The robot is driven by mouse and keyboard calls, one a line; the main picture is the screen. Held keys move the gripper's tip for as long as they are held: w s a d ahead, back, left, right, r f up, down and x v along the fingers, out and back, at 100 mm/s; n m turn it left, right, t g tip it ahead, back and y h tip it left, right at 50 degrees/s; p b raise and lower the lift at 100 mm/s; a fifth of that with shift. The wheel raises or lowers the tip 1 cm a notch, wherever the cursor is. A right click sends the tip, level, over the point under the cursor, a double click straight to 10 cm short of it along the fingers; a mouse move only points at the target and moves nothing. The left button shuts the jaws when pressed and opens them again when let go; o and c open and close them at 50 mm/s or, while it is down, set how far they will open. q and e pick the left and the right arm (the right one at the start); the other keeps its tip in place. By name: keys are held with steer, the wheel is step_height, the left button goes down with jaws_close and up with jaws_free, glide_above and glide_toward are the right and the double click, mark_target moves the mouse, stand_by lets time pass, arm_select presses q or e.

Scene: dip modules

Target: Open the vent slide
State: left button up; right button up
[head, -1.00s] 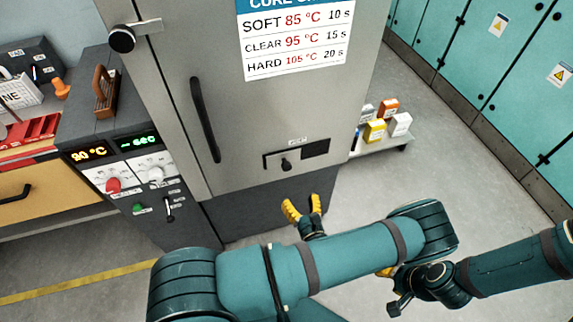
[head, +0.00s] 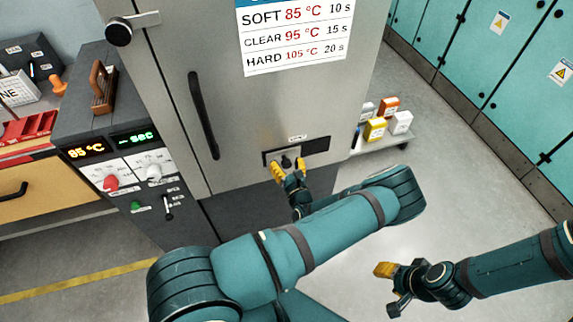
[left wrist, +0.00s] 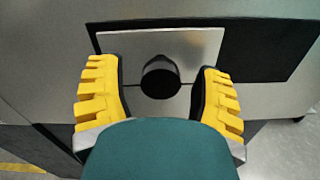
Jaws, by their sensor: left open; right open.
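The vent slide (left wrist: 207,42) is a silver plate with a round black knob (left wrist: 160,77), set in a dark frame low on the grey oven front. In the head view the knob (head: 287,161) is at the left of the frame and a dark slot (head: 316,145) shows to its right. My left gripper (head: 287,168) is open at the slide. In the left wrist view its yellow fingers (left wrist: 161,95) stand on either side of the knob, with gaps on both sides. My right gripper (head: 386,271) is open and empty, away from the oven at the lower right.
A long black door handle (head: 204,115) is above and left of the slide. A control panel (head: 132,180) with knobs and displays stands left. A low shelf with small boxes (head: 375,129) is right of the oven. Open floor lies at the right.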

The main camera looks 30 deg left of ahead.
arm_select(q)
jaws_close()
steer(key=w+d+b, duration=0.1)
steer(key=w+d, duration=0.2)
steer(key=w+d+b, duration=0.1)
steer(key=w+d, duration=0.2)
steer(key=w, duration=0.1)
steer(key=shift+w+d+f, duration=0.1)
steer(key=shift+w+d, duration=0.05)
steer(key=shift+w, duration=0.05)
steer(key=shift+w+d+b, duration=0.2)
steer(key=shift+w+b, duration=0.05)
steer(key=shift+b, duration=0.05)
steer(key=shift+c, duration=1.8)
jaws_free()
steer(key=shift+d, duration=0.1)
steer(key=o, duration=0.4)
steer(key=shift+w, duration=0.15)
steer(key=shift+c, duration=0.2)
